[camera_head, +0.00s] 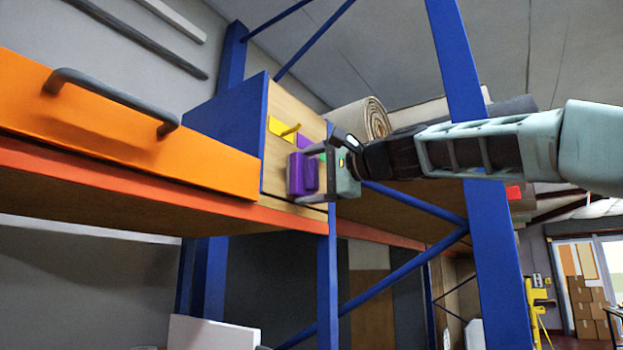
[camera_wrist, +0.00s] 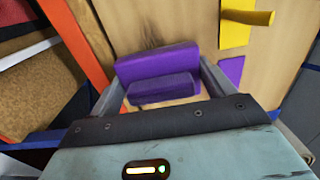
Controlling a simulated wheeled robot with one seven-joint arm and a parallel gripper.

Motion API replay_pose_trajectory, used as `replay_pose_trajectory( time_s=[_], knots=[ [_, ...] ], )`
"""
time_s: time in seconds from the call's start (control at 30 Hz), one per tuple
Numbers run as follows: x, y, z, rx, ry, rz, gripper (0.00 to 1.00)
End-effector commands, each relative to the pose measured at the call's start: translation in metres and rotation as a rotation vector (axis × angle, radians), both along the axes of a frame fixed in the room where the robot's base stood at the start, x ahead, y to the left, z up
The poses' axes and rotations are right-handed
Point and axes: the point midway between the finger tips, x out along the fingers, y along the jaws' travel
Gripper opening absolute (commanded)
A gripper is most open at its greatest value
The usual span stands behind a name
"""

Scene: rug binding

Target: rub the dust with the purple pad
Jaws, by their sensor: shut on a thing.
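The purple pad (camera_head: 302,174) is a block with a raised grip bar, and it also shows in the wrist view (camera_wrist: 157,75). My gripper (camera_head: 312,175) is shut on it, one finger at each end, as the wrist view (camera_wrist: 160,86) also shows. The pad's face is toward an upright wooden panel (camera_head: 281,101); whether it touches the panel I cannot tell. A dark smudge (camera_wrist: 150,37), which looks like the dust, marks the wood just above the pad in the wrist view. Any part behind the pad is hidden.
A yellow plate with a peg (camera_wrist: 262,18) juts from the panel beside the pad, with a purple patch (camera_wrist: 231,70) below it. An orange beam edge (camera_wrist: 86,45) runs along the left. A blue rack post (camera_head: 470,140) stands close to my arm.

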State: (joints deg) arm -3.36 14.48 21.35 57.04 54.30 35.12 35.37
Motion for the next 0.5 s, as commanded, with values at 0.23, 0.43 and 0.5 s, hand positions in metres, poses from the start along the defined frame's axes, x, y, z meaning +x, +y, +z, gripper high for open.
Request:
replay_pose_trajectory(
  time_s=[0.23,0.43,0.5],
  knots=[
    [-0.016,0.014,0.001,0.001,-0.002,0.002,0.63],
    [-0.024,0.021,0.001,0.002,-0.003,0.000,0.63],
    [-0.025,0.022,0.001,0.002,-0.003,0.001,0.63]
  ],
)
